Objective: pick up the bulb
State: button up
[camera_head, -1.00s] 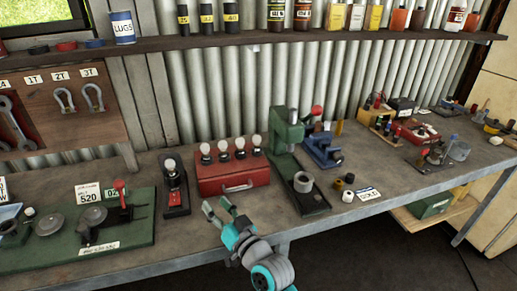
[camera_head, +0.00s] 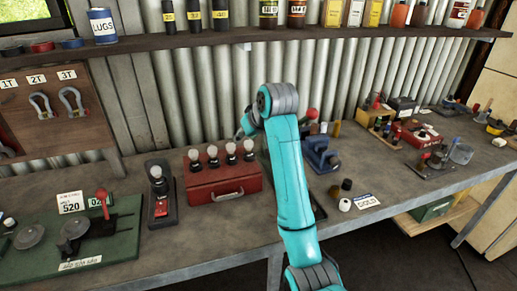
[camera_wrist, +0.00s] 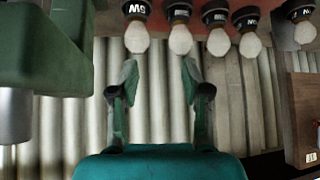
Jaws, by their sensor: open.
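Several pale bulbs with dark collars stand in a row on the red case; the rightmost bulb (camera_head: 248,146) is nearest my gripper (camera_head: 239,134). Another bulb (camera_head: 156,172) sits in a black stand left of the case (camera_head: 222,187). In the wrist view my gripper (camera_wrist: 160,72) is open and empty, its two fingers apart. The bulbs are at the top there: the leftmost bulb (camera_wrist: 137,38) and the second bulb (camera_wrist: 180,40) lie just beyond the fingertips, apart from them. My arm hides part of the gripper in the head view.
A green press (camera_wrist: 45,45) stands close to the left of my gripper in the wrist view; my arm mostly covers it in the head view. A shelf (camera_head: 220,42) with bottles runs above the bench (camera_head: 215,235). A green board (camera_head: 120,245) lies at the left.

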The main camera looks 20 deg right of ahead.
aim_at(250, 141)
jog(key=shift+g+h, duration=0.3)
jog(key=shift+g, duration=0.5)
jog(key=w+f, duration=0.1)
jog(key=f, duration=0.1)
jog(key=w+d+f, duration=0.1)
jog(key=w+f, duration=0.1)
jog(key=w+d+f, duration=0.1)
jog(key=f, duration=0.1)
jog(key=shift+w+f, duration=0.25)
jog(key=shift+w, duration=0.1)
jog(key=shift+c, duration=0.3)
grip_shut()
jog(key=shift+r, duration=0.1)
